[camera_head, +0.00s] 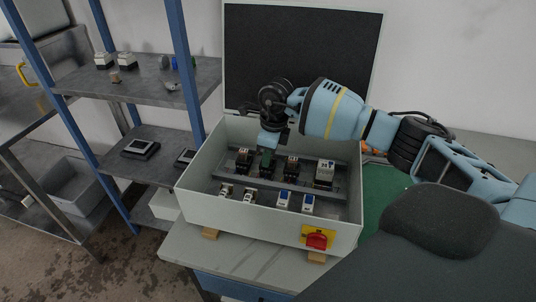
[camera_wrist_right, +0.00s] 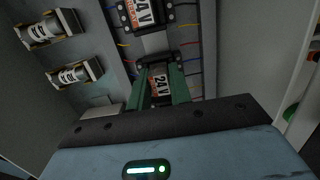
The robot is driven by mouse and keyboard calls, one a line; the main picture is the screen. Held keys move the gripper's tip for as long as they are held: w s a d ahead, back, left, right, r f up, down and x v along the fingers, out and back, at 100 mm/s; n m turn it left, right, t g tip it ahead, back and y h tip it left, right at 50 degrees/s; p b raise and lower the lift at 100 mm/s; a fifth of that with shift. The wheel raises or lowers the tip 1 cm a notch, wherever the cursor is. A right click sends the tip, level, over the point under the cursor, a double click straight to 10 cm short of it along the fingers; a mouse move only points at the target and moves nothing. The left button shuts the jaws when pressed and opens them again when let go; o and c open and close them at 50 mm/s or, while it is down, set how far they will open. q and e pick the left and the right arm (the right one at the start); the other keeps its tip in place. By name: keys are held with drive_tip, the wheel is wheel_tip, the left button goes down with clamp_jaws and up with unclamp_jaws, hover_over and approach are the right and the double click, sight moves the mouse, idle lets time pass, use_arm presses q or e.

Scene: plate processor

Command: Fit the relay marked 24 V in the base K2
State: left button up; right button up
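My right gripper (camera_head: 267,158) reaches down into the grey box, over the row of bases at the back, second place from the left. In the right wrist view its green fingers (camera_wrist_right: 164,92) lie along both sides of a relay with an orange label marked 24 V (camera_wrist_right: 159,85) and look closed on it. A dark base with screws shows just beyond; whether the relay is seated in it is hidden. Another relay marked 24 V (camera_wrist_right: 143,13) stands farther along the row. A pale relay (camera_head: 325,172) stands at the row's right end. No K2 mark is readable. My left gripper is not in view.
The grey box (camera_head: 262,222) has raised walls, an open lid (camera_head: 300,60) behind and a red and yellow switch (camera_head: 318,239) in front. Several small white and blue devices (camera_head: 282,201) form a front row. A shelf rack (camera_head: 145,85) stands at the left.

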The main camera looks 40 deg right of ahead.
drive_tip(key=o, duration=0.4)
drive_tip(key=shift+f, duration=0.35)
drive_tip(key=shift+o, duration=0.2)
drive_tip(key=shift+s+f, duration=0.1)
drive_tip(key=shift+s+a, duration=0.1)
drive_tip(key=shift+a, duration=0.05)
drive_tip(key=r, duration=0.5)
drive_tip(key=d+r, duration=0.1)
drive_tip(key=r, duration=0.2)
drive_tip(key=shift+s+d+r, duration=0.1)
drive_tip(key=shift+r, duration=0.25)
